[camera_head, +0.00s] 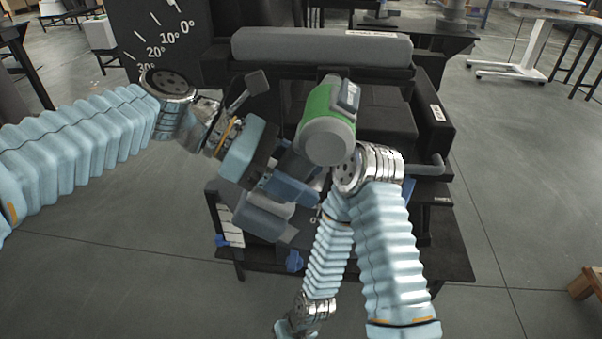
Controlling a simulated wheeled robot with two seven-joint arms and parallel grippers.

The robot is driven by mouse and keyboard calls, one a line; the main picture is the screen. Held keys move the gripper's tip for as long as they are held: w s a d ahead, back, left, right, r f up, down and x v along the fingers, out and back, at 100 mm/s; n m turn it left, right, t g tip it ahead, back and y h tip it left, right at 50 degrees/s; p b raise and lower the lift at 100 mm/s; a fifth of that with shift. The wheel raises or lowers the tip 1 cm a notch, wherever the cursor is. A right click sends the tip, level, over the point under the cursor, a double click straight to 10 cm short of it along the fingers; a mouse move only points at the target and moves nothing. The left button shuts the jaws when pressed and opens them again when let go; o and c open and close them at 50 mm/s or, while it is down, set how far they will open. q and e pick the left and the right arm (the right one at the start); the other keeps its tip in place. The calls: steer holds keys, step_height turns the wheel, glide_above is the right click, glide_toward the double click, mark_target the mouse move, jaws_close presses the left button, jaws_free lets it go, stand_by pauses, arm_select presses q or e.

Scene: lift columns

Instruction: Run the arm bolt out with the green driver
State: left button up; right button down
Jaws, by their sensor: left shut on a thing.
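The green driver (319,103) has a green and grey body, with its rounded grey end toward me and a small dark panel on top. My left gripper (288,186) is shut on the driver below its body, around its grip as far as I can see. The driver's tip and the arm bolt are hidden from this view. My right arm comes up from the bottom and folds back down. Only part of its hand (284,329) shows at the bottom edge, and its fingers are out of sight.
A dark machine with a grey padded roller (320,47) stands right behind the driver. A dark plate with a degree scale (156,38) stands at the back left. A white trolley (533,55) is at the far right, a wooden box (587,284) at the right edge. Side floor is mostly clear.

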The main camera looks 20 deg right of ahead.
arm_select(q)
steer(key=shift+w+d+r, duration=0.15)
steer(key=shift+w+d, duration=0.15)
steer(key=shift+w, duration=0.2)
stand_by(0.7)
steer(key=shift+s+a, duration=0.35)
steer(key=shift+s, duration=0.2)
stand_by(2.2)
steer(key=shift+s+a+b, duration=0.15)
steer(key=shift+s+a, duration=0.3)
steer(key=shift+s, duration=0.25)
steer(key=shift+s+a+b, duration=0.15)
steer(key=shift+s+a, duration=0.25)
steer(key=shift+s, duration=0.35)
steer(key=shift+s+a+b, duration=0.15)
steer(key=shift+s+a, duration=0.3)
steer(key=shift+s, duration=0.25)
steer(key=shift+s+a, duration=0.55)
steer(key=shift+s, duration=0.3)
steer(key=shift+s+a, duration=0.5)
steer(key=shift+s, duration=0.35)
